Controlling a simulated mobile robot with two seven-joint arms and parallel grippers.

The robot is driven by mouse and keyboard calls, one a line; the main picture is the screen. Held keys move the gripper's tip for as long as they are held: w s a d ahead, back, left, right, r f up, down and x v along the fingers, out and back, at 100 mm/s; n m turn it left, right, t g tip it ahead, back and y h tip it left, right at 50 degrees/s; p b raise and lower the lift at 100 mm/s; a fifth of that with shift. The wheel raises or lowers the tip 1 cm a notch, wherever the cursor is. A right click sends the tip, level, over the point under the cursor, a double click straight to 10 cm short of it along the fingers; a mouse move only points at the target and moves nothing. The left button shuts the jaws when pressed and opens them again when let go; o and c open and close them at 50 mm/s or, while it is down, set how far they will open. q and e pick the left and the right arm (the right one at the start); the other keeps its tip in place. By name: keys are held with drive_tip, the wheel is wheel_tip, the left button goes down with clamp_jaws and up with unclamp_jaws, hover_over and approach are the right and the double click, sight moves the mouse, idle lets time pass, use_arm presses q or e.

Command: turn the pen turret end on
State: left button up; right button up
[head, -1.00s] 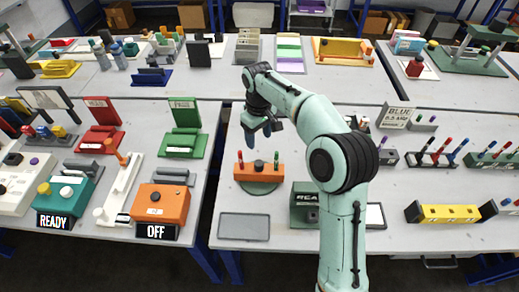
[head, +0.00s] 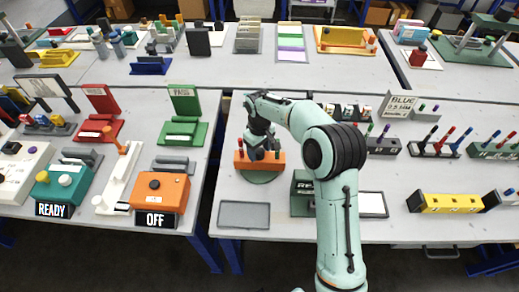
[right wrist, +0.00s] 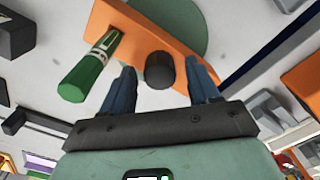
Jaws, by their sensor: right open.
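The pen turret is an orange bar (head: 240,160) on a round green base (head: 262,177), on the right-hand table. A red pen (head: 241,146) stands at its left end. My right gripper (head: 263,150) is down at the turret, hiding its middle and most of the green pen. In the right wrist view, the orange bar (right wrist: 185,50) runs diagonally, with the green pen (right wrist: 88,65) at left. The black centre knob (right wrist: 159,70) shows between the two blue fingers of the right gripper (right wrist: 165,76), which are open with gaps on both sides. My left gripper is not in view.
A grey tray (head: 245,214) lies in front of the turret. A dark green box (head: 302,193) stands close to its right, beside my right arm. The orange box with the OFF display (head: 160,192) is on the left table, across a gap.

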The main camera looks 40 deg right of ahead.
clamp_jaws()
